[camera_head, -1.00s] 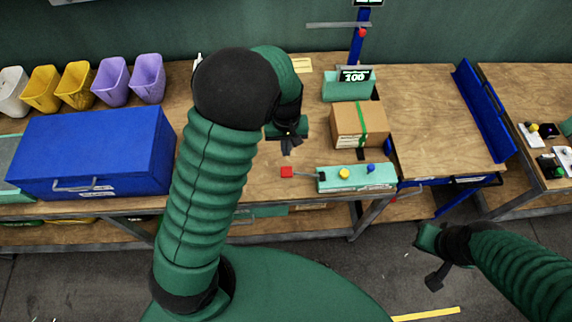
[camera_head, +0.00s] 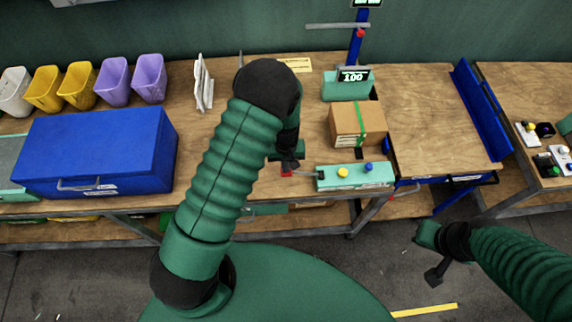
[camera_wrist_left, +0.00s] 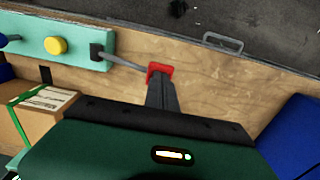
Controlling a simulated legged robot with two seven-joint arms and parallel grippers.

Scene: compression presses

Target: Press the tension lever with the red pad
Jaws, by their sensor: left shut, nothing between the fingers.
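The tension lever is a thin grey arm with a red pad (camera_head: 287,173) at its end. It sticks out from the left end of a mint-green box (camera_head: 355,177) with a yellow and a blue button. My left gripper (camera_head: 289,164) is shut and empty, right at the red pad and partly covering it. In the left wrist view its closed fingertips (camera_wrist_left: 160,76) overlap the red pad (camera_wrist_left: 158,68); whether they touch or hover just above it I cannot tell. My right gripper (camera_head: 430,255) hangs low at the right, away from the table; its finger state is unclear.
A cardboard box (camera_head: 357,124) with green tape stands behind the mint-green box. A scale reading 100 (camera_head: 350,84) is farther back. A big blue case (camera_head: 95,150) stands at the left, with several bins behind it. The table between case and lever is clear.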

